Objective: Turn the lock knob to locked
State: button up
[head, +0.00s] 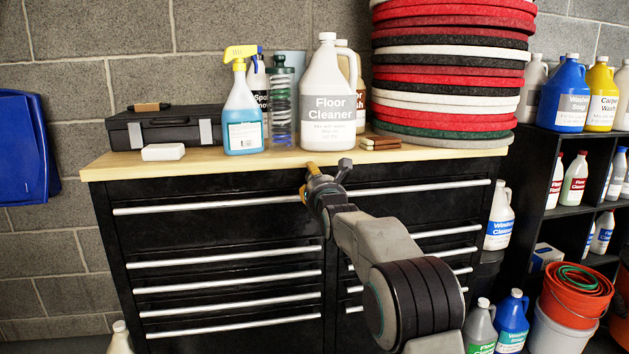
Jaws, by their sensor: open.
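A black tool cabinet (225,222) with a light wooden top stands against the block wall. It has a wide top drawer and two columns of narrower drawers with silver handles, and all look shut. My gripper (328,172) is open in front of the top drawer, just below the front edge of the wooden top. One finger lies to the left and one to the right. I cannot make out the lock knob; the gripper and arm cover part of the drawer front. Whether the fingers touch the cabinet cannot be told.
On the top stand a floor cleaner jug (328,100), a spray bottle (242,112), a black case (165,127) and a tall stack of round pads (450,75). A bottle shelf (540,190) and orange bucket (572,298) are at right. The wall below the blue bin (22,150) is clear.

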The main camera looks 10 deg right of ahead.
jog(key=shift+w, duration=0.2)
jog(key=shift+c, duration=0.2)
jog(key=shift+r, duration=0.15)
grip_shut()
